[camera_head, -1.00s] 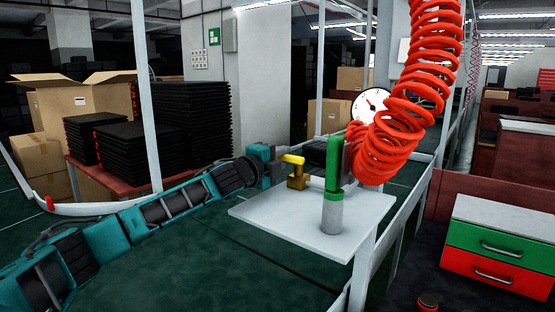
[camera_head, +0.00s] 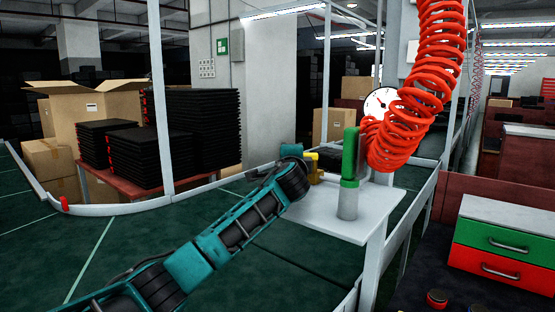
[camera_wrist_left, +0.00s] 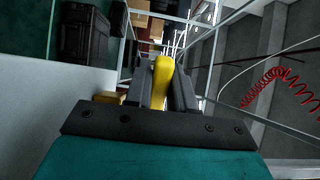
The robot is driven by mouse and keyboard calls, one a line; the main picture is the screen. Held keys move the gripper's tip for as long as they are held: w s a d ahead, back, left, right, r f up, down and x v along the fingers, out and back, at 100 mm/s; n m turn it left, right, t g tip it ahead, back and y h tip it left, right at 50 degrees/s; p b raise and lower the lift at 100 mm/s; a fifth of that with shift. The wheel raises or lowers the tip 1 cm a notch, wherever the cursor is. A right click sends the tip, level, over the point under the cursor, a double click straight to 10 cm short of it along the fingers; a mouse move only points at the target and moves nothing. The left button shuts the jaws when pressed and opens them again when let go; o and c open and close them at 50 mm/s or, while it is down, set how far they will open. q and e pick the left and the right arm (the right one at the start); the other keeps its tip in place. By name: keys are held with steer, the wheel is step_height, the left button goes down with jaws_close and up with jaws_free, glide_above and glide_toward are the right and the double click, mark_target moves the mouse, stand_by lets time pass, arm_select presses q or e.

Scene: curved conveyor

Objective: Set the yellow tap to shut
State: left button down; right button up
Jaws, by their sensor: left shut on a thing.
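The yellow tap (camera_head: 313,172) stands on a small white table (camera_head: 345,222), partly covered by my left arm in the head view. Its yellow handle (camera_wrist_left: 162,85) shows in the left wrist view between the two dark fingers. My left gripper (camera_wrist_left: 162,68) is shut on this handle. In the head view the gripper's fingers are mostly hidden behind my own wrist. The yellow tap body (camera_wrist_left: 108,97) shows just left of the fingers in the wrist view. My right gripper is in neither view.
A green-handled post (camera_head: 350,155) with a grey base stands right of the tap. A dark box (camera_head: 330,160) is behind it. A red coiled hose (camera_head: 410,100) hangs before a round dial (camera_head: 381,101). A red table (camera_head: 125,178) with black stacks is left.

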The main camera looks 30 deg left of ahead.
arm_select(q)
steer(key=shift+s+d+n+g+y, duration=0.2)
steer(key=shift+n+g+y, duration=0.25)
steer(key=shift+y, duration=0.25)
steer(key=shift+s+d+n+g+y, duration=0.1)
steer(key=shift+s+n+g+y, duration=0.2)
steer(key=shift+n+y, duration=0.35)
steer(key=c, duration=1)
jaws_free()
steer(key=shift+w, duration=0.1)
steer(key=shift+c, duration=0.2)
steer(key=b+v, duration=0.1)
steer(key=v, duration=1.2)
steer(key=shift+w, duration=0.1)
